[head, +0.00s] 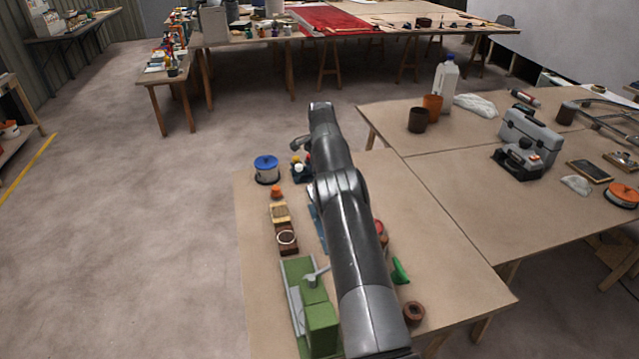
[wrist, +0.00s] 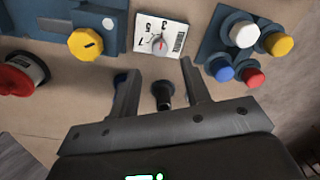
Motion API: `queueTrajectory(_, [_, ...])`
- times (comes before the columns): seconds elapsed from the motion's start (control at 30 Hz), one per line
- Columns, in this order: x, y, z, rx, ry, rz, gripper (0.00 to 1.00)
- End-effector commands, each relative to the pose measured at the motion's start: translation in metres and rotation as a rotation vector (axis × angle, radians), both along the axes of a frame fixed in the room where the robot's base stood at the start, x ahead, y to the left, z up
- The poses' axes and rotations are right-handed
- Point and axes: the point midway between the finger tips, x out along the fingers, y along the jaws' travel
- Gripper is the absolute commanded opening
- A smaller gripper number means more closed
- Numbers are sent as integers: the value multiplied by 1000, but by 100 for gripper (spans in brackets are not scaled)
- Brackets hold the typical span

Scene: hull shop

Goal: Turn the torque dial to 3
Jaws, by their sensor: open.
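The torque dial (wrist: 160,44) is a small grey knob with a red mark on a white card with printed numbers, in the wrist view. The red mark points up the picture; the exact number is too small to read surely. My gripper (wrist: 157,70) is open, its two fingers pointing toward the card, apart from the dial. A short black knob or shaft (wrist: 162,92) shows between the fingers, and I cannot tell whether it touches them. In the head view my arm hides the dial, and the fingers cannot be made out.
A yellow knob (wrist: 86,44) on a blue-grey box lies left of the card. A red button (wrist: 20,76) sits farther left. A block with white (wrist: 243,34), yellow, blue and red buttons is close on the right. A green machine (head: 320,325) stands at the bench's near end.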

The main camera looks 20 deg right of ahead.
Motion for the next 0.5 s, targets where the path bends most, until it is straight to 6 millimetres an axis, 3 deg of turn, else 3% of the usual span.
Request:
queueTrajectory(0.2, [0,1,-41,1,3,1,43])
queueTrajectory(0.5, [1,1,-62,0,0,2,43])
